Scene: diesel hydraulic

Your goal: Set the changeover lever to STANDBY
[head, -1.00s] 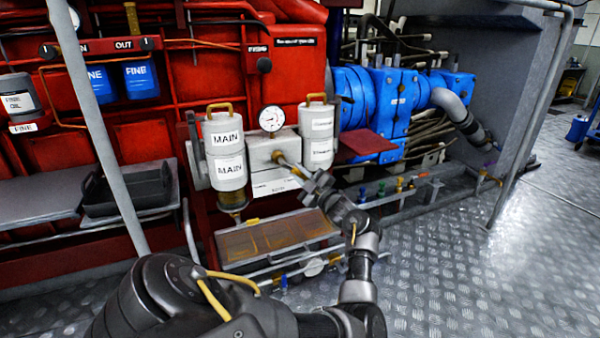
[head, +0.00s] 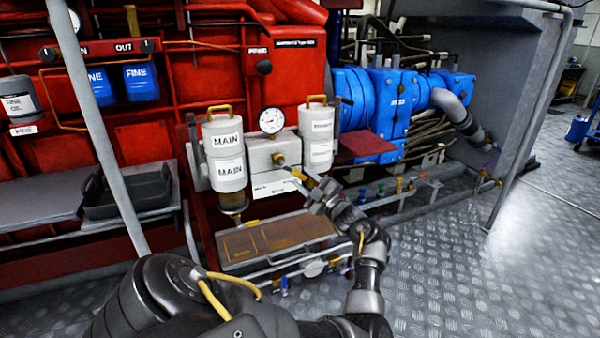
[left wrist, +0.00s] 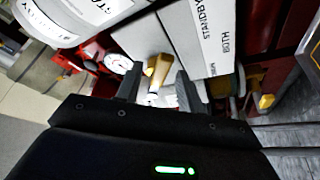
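The changeover lever has a brass hub (head: 279,159) on the grey block between two filter canisters. In the left wrist view its brass part (left wrist: 156,70) shows with a pale end pointing towards the camera, between the two fingers. A white plate (left wrist: 200,38) reading STANDBY is beside it. My left gripper (head: 306,181) is just below and right of the hub in the head view. In the left wrist view the gripper (left wrist: 158,92) is open, its fingers standing apart with gaps to the lever. I cannot tell how deep the lever sits between them. My right gripper is not in view.
The MAIN canister (head: 224,150) stands left of the block and another canister (head: 318,138) stands right. A gauge (head: 272,120) sits above. A tray (head: 275,240) lies below. Blue machinery (head: 380,105) is behind right. Open floor (head: 480,260) lies to the right.

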